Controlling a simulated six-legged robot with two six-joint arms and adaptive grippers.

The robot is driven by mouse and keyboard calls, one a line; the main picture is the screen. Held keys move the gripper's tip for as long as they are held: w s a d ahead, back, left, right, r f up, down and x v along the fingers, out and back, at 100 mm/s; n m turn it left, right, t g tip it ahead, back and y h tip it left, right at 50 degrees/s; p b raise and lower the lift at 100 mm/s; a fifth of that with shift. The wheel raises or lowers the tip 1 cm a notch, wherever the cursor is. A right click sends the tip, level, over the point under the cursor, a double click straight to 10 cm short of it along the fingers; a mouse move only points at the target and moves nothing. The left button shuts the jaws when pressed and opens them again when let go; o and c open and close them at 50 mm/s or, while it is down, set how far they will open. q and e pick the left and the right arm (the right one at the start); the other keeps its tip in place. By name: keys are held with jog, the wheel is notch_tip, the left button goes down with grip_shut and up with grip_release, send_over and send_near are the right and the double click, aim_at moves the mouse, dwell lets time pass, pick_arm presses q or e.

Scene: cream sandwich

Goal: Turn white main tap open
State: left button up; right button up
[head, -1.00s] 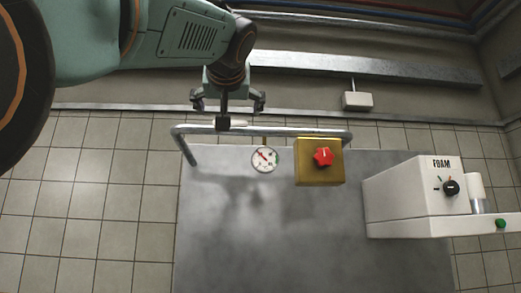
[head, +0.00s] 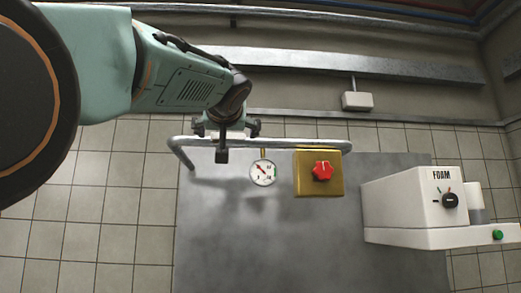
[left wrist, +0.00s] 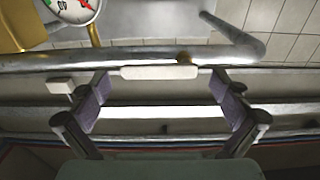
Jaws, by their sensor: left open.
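The white main tap is a flat white bar handle (left wrist: 155,73) on the grey metal pipe in the left wrist view. In the head view a bit of white (head: 232,135) shows at the pipe, largely hidden by my left gripper (head: 226,129). The gripper is open, its fingers spread along the pipe on both sides of the tap. In the left wrist view the left gripper (left wrist: 160,87) has its fingertips just short of the handle and beyond its ends, with nothing visibly held. My right gripper is in neither view.
The pipe (head: 285,143) runs above a grey metal table (head: 270,240). A round gauge (head: 263,172) and a gold box (head: 319,188) with a red knob (head: 322,171) are close to the right. A white FOAM machine (head: 405,205) stands farther right.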

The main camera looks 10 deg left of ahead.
pick_arm(q)
jog(key=shift+w+a+f, duration=0.15)
jog(key=shift+w+f, duration=0.05)
jog(key=shift+w, duration=0.2)
jog(key=shift+d+r, duration=0.1)
jog(key=shift+d, duration=0.25)
jog(key=shift+c, duration=1.3)
jog(key=shift+s, duration=0.2)
jog(key=shift+c, duration=0.8)
jog(key=shift+s+a, duration=0.1)
jog(key=shift+a, duration=0.15)
jog(key=shift+c, duration=1.4)
jog(key=shift+d, duration=0.1)
jog(key=c, duration=0.9)
